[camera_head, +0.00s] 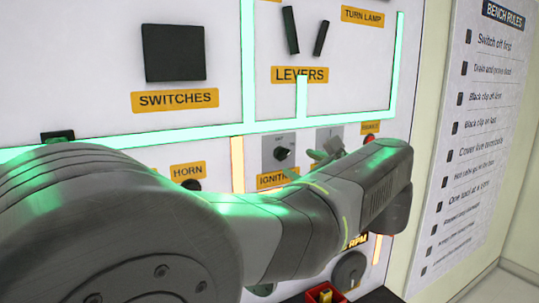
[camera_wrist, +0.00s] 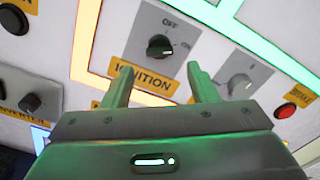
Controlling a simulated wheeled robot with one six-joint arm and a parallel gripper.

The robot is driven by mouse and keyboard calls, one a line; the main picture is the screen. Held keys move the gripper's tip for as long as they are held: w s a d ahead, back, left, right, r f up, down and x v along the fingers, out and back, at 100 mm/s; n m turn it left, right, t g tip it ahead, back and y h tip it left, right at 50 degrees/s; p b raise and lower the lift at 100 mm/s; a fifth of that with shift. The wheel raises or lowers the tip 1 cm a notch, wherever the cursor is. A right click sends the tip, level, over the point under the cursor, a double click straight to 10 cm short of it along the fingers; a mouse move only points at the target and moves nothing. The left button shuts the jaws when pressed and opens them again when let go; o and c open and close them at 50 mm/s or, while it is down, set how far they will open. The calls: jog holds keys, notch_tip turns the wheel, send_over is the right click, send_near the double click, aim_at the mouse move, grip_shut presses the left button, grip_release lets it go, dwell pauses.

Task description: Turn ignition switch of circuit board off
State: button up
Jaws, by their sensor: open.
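The ignition switch is a round black knob (camera_wrist: 160,46) on a grey plate, above a yellow IGNITION label (camera_wrist: 145,77). OFF is printed above the knob and ON to its right. A small white mark shows on the knob's right side, on the side of ON. The knob also shows in the head view (camera_head: 282,154), just left of my gripper's fingers. My gripper (camera_wrist: 160,72) is open and empty. Its two fingers point at the panel below the knob, spread to either side of it, and appear apart from it.
Right of the ignition plate is another plate with a grey knob (camera_wrist: 241,86), then a red button (camera_wrist: 285,111). A black horn button (camera_head: 191,185) lies left. Levers (camera_head: 290,30) stand above. My arm hides much of the lower panel. A rules sheet (camera_head: 480,130) hangs right.

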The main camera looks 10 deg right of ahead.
aim_at(286, 157)
jog(key=shift+p+x, duration=0.65)
jog(key=shift+x, duration=2.8)
jog(key=shift+c, duration=0.4)
jog(key=shift+f, duration=0.1)
jog(key=c, duration=0.8)
